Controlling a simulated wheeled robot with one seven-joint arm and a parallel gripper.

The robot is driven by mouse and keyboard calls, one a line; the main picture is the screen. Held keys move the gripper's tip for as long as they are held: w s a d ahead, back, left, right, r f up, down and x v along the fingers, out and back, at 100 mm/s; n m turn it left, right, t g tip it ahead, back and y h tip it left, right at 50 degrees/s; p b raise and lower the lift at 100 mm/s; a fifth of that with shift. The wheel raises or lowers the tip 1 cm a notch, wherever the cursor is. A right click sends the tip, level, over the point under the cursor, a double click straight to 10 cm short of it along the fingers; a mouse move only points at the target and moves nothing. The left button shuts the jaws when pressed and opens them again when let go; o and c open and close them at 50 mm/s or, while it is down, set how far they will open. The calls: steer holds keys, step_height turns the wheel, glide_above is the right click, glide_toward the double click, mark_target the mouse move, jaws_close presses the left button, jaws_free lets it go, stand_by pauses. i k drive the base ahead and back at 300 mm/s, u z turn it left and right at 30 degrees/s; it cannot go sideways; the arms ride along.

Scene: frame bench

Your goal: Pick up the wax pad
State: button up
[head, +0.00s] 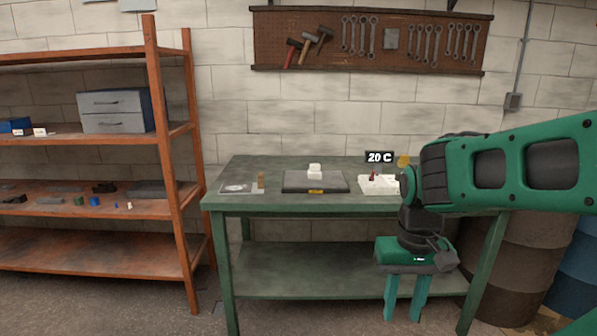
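My gripper (403,312) hangs in front of the green bench (285,208) near its right end, with its two teal fingers pointing down, apart and with nothing between them. On the bench, a small white block (315,172) sits on a dark flat box (300,184) with a yellow label. A flat grey sheet (228,190) with a pale patch lies at the left, beside a small upright tan piece (260,181). I cannot tell for sure which of these is the wax pad. My gripper touches none of them.
A white tray-like thing (367,187) with a small red part is at the bench's right, partly behind my arm, below a "20 C" display (380,157). An orange shelf (90,210) stands left. Barrels (520,255) stand right. The bench's lower shelf (300,270) looks clear.

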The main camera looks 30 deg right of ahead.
mark_target(315, 173)
steer(key=i, duration=1.35)
steer(key=z, duration=0.95)
